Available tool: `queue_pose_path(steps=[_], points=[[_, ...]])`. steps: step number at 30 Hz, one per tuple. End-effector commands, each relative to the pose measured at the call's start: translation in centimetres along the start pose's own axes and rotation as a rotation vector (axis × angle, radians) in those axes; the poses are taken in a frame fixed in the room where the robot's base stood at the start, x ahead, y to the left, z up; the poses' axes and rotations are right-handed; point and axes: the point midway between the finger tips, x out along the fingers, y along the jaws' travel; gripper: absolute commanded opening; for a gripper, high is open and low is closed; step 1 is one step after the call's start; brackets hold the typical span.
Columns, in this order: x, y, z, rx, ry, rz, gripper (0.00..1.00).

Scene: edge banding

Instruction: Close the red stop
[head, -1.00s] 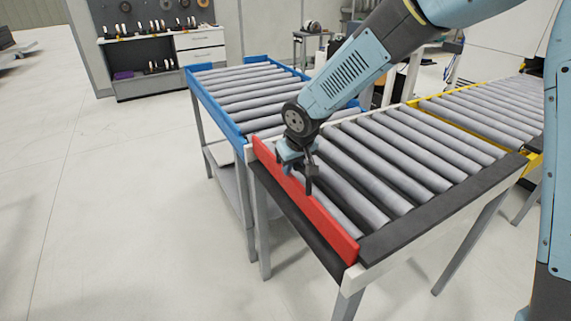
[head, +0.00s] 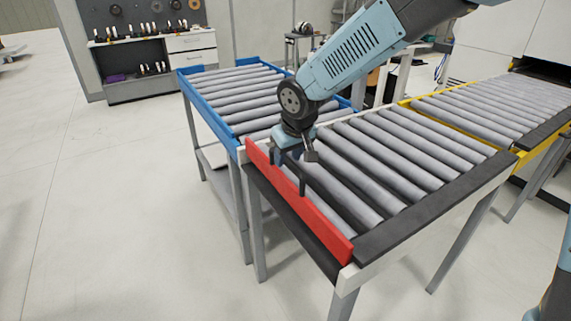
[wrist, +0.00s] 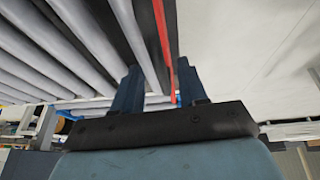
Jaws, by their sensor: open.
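The red stop (head: 322,226) is a long, flat red bar standing upright along the left end of the middle roller table. My gripper (head: 289,174) is open above this end of the table, at the stop's far half, pointing down. In the head view, a dark finger overlaps the red bar. In the wrist view, the red stop (wrist: 162,45) runs as a thin strip between my two open fingers (wrist: 160,88), nearer the right one. Whether either finger touches it cannot be told.
The middle roller table has a black rail (head: 440,208) on its near side. A blue-framed roller table (head: 212,118) adjoins at the back left, and a yellow-edged conveyor (head: 470,108) at the back right. The floor at left is clear.

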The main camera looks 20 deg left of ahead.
Motion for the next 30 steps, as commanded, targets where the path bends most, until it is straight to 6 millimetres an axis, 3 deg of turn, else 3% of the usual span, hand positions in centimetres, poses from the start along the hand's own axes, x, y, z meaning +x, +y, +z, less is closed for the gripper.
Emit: queue_pose_path(steps=[6, 12, 18, 30], points=[[-4.2, 0.1, -0.1, 0.001, 0.002, 0.001, 0.42], [-6.8, 0.1, 0.0, 0.001, 0.001, 0.0, 0.42], [-8.0, 0.1, 0.0, 0.001, -0.002, -0.001, 0.42], [-8.0, 0.1, 0.0, 0.0, -0.002, -0.001, 0.42]])
